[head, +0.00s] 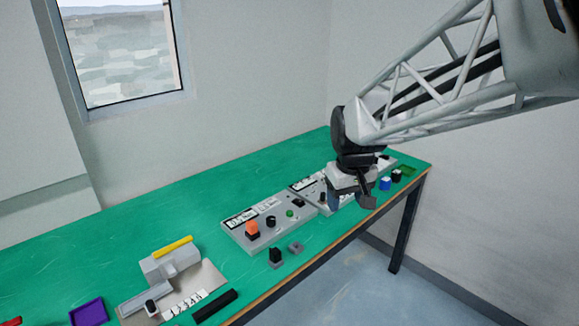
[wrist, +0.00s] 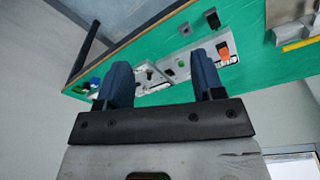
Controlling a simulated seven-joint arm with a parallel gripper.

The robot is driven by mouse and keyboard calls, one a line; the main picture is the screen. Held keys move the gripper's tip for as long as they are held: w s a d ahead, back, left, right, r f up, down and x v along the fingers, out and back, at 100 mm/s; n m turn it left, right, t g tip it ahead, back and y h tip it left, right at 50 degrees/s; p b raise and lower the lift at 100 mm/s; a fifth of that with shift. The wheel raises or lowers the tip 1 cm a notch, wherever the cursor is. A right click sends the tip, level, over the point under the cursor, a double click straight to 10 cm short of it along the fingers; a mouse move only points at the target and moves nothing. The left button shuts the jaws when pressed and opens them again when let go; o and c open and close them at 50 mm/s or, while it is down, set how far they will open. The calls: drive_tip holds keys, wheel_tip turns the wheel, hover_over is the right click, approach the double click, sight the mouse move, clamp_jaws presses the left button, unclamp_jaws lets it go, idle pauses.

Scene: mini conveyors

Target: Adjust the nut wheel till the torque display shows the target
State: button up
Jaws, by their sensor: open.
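My gripper (head: 350,199) is open and empty, held above the right part of the green table, over a second grey panel that it partly hides. In the wrist view its two blue fingers (wrist: 163,75) are apart with nothing between them. A grey control panel (head: 262,238) left of the gripper carries an orange knob (head: 252,229), dark knobs, a green button (head: 290,213) and white labels or displays (head: 241,218). The orange knob also shows in the wrist view (wrist: 223,52). I cannot tell which part is the nut wheel or torque display; any numbers are too small to read.
A grey device with a yellow bar (head: 173,246) on a metal plate stands at lower left, near a purple tray (head: 88,312) and a black bar (head: 215,306). Small blocks (head: 275,258) lie before the panel. A blue item (head: 385,184) and green tray (head: 406,170) are at right.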

drive_tip(key=w+a+f+n, duration=0.1)
drive_tip(key=w+a+f, duration=0.35)
drive_tip(key=w, duration=0.35)
drive_tip(key=w+a+f+n, duration=0.2)
drive_tip(key=w+a+f, duration=0.1)
drive_tip(key=w+a, duration=0.3)
drive_tip(key=n+g, duration=0.1)
drive_tip(key=n, duration=0.1)
hover_over(271, 218)
wheel_tip(271, 218, down, 12)
drive_tip(key=shift+f, duration=0.25)
drive_tip(key=shift+f, duration=0.2)
drive_tip(key=shift+f, duration=3.75)
drive_tip(key=shift+c, duration=0.2)
drive_tip(key=c, duration=0.9)
drive_tip(key=shift+s, duration=0.1)
